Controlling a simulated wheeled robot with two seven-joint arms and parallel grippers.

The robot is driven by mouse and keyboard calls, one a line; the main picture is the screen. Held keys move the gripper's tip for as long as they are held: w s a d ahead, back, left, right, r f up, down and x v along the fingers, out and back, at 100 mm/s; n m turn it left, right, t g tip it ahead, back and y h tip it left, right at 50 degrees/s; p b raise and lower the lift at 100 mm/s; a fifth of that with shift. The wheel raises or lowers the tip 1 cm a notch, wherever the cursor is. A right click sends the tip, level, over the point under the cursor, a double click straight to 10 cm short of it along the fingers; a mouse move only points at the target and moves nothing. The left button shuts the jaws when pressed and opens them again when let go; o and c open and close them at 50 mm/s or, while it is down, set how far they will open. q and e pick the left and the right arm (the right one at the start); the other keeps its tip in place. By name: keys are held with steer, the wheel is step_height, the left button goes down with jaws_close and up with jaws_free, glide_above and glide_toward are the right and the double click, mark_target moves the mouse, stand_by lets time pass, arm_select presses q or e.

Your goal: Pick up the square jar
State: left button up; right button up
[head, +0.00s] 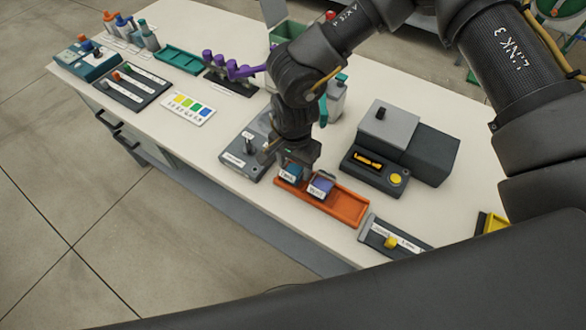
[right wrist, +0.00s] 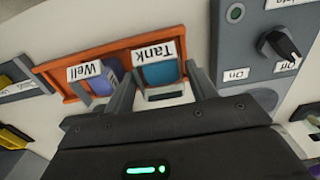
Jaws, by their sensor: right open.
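An orange tray (head: 347,206) on the bench holds two small labelled jars. The teal jar labelled "Tank" (head: 292,173) looks square-sided, and it also shows in the right wrist view (right wrist: 160,73). The blue-purple jar labelled "Well" (head: 320,187) stands beside it and shows in the wrist view (right wrist: 104,75); its shape is harder to tell. My right gripper (head: 299,163) is open over the tray. In the wrist view its fingers (right wrist: 162,82) lie on either side of the "Tank" jar; contact cannot be told. My left gripper is not in view.
A grey switch panel with a knob (head: 240,157) stands left of the tray. A dark device with a yellow button (head: 376,172) stands behind it, right. A panel with a yellow slider (head: 392,240) is close to the tray's right end. Bottles (head: 338,97) stand behind my wrist.

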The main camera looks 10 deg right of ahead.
step_height(320, 180, down, 2)
steer(key=shift+f, duration=0.3)
steer(key=c, duration=0.8)
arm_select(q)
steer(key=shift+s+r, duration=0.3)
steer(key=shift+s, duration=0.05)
